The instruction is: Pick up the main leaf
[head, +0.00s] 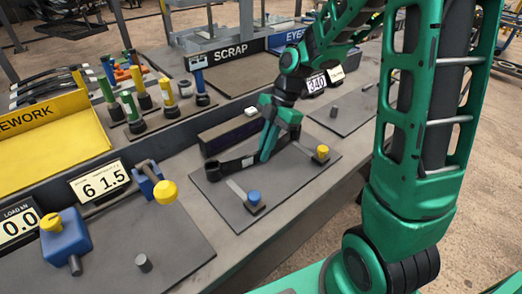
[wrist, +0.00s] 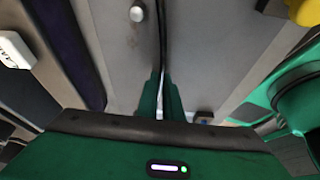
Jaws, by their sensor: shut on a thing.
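The main leaf appears as a long black bar (head: 228,167) over the grey plate in the middle of the bench in the head view. Its middle is partly hidden by my gripper. My gripper (head: 266,156) is shut on it from above. In the wrist view a thin black strip (wrist: 162,35), seen edge-on, runs between the two green fingers of my gripper (wrist: 160,90). Whether the leaf touches the plate or is slightly above it, I cannot tell.
The grey plate (head: 222,200) carries a blue knob (head: 254,196) and a yellow knob (head: 322,151). A blue and yellow test fixture (head: 65,238) stands front left. Coloured posts (head: 143,95) and the yellow rework bin (head: 50,140) are behind. A scrap sign (head: 230,51) stands at the back.

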